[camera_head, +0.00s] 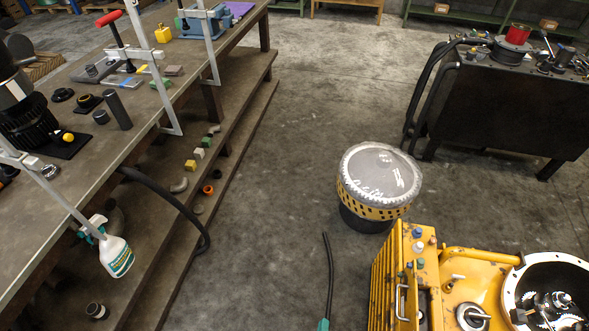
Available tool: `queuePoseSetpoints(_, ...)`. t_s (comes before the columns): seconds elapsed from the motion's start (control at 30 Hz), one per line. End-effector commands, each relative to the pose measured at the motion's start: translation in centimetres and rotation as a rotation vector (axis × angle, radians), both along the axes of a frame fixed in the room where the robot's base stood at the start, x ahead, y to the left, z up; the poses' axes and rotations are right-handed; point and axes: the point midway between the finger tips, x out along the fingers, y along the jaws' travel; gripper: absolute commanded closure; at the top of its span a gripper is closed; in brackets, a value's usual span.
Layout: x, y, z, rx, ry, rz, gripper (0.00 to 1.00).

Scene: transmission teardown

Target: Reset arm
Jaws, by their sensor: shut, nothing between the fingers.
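My gripper and arm are not to be made out in the head view, the only view given. The task names no other object. A yellow transmission housing (455,262) stands at the bottom right, with a round open end (549,262) showing metal parts inside.
A long workbench (140,146) with tools and parts runs along the left, with lower shelves (240,118). A spray bottle (115,256) is at its front. A drum (378,178) stands mid-floor. A dark cart (500,112) is at upper right. The central floor (290,160) is mostly clear.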

Motion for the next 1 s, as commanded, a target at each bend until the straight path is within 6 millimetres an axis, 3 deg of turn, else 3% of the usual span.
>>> queuePoseSetpoints(0.3, -5.4, 5.4, 6.5, 0.434, -0.239, -0.070, 1.00)
queuePoseSetpoints(0.6, -9.3, 7.8, 14.1, 0.818, -0.425, -0.164, 1.00)
queuePoseSetpoints(0.8, -10.2, 8.0, 16.5, 0.926, -0.480, -0.196, 1.00)
queuePoseSetpoints(1.0, -10.2, 8.0, 16.7, 0.936, -0.486, -0.199, 1.00)
